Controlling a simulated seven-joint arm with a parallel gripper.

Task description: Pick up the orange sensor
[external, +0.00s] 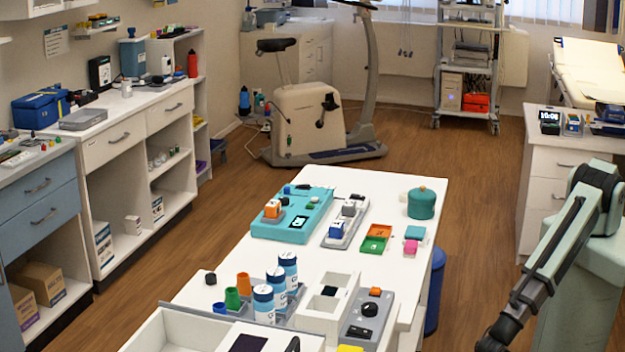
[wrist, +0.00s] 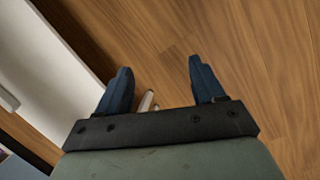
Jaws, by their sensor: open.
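An orange block (external: 272,208), which looks like the orange sensor, sits on the teal tray (external: 262,231) at the far left part of the white table. Beside it on the tray are a small black screen and small dark pieces. My gripper (wrist: 158,66) is open and empty in the wrist view, its two blue fingers spread above the wooden floor. In the external view my arm comes in from the right, and its lower end is at the bottom edge, right of the table and well away from the orange block. The sensor is not in the wrist view.
A grey-white tray with blue and grey blocks (external: 337,229), an orange-and-green tray (external: 373,243) and a teal canister (external: 422,204) stand on the white table. Blue-white bottles (external: 264,304) and a grey control box (external: 357,328) are nearer. Bare table lies between these groups.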

